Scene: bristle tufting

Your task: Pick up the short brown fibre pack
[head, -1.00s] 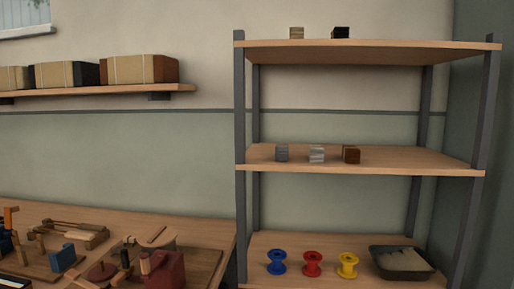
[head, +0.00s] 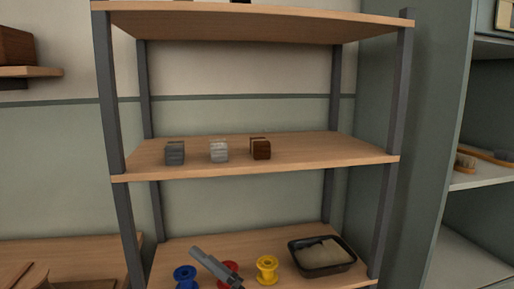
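A short brown fibre pack (head: 260,149) sits on the middle shelf board of the rack, at the right of a row of three small packs. A light grey pack (head: 219,151) stands to its left, and a dark grey pack (head: 175,153) stands further left.
Dark rack posts (head: 390,150) flank the boards. The middle board (head: 335,150) is clear right of the brown pack. A workbench is lower left.

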